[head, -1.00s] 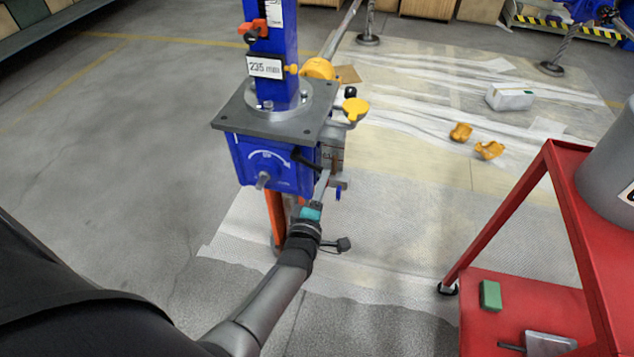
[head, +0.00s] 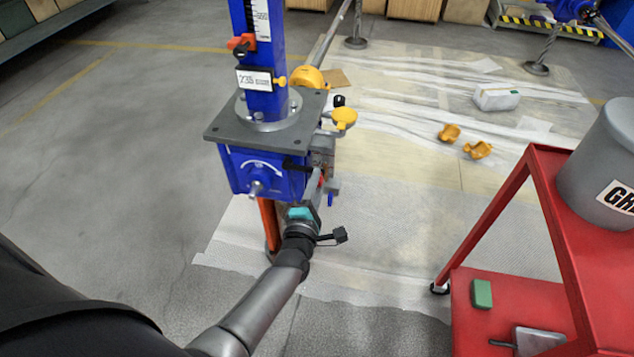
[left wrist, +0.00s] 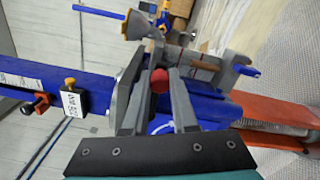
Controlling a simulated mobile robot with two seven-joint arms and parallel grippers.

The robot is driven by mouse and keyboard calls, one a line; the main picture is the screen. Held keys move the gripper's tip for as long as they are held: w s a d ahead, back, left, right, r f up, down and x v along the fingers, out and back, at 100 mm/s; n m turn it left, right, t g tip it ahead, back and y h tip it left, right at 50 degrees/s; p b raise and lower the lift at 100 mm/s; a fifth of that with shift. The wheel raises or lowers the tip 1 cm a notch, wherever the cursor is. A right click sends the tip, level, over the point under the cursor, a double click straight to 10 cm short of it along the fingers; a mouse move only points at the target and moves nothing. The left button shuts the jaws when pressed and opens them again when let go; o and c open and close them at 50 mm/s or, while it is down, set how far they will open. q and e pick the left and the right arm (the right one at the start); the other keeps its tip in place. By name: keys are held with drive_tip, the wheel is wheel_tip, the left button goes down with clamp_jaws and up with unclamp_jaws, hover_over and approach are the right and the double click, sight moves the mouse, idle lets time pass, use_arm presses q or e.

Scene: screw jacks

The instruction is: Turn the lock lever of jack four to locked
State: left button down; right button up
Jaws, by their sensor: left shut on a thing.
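Jack four, as I take it, is the blue screw jack (head: 262,180) with a blue column, a grey top plate and a white curved arrow on its housing. A dark lever (head: 294,165) sticks out of the housing's right side, just under the plate. My left gripper (head: 318,176) is at that side, shut on the lever's end. In the left wrist view a red knob (left wrist: 159,80) sits between the grey fingertips (left wrist: 158,88). The fingers partly hide the lever, and the locked mark cannot be read. My right gripper is out of view.
A red cart (head: 520,305) with a grey bucket (head: 600,170) stands at the right. Open floor lies left of the jack.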

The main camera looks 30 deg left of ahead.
use_arm(q)
drive_tip(key=c, duration=0.7)
unclamp_jaws()
drive_tip(key=shift+s, duration=0.15)
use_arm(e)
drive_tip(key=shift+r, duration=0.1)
use_arm(q)
drive_tip(key=p+v, duration=0.3)
drive_tip(key=v, duration=1.2)
drive_tip(key=shift+p, duration=0.3)
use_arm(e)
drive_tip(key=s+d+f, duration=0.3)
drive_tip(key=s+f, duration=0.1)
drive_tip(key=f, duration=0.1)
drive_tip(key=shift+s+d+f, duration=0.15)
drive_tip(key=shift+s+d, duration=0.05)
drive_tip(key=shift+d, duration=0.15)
use_arm(q)
drive_tip(key=shift+d+r, duration=0.1)
drive_tip(key=shift+d, duration=0.05)
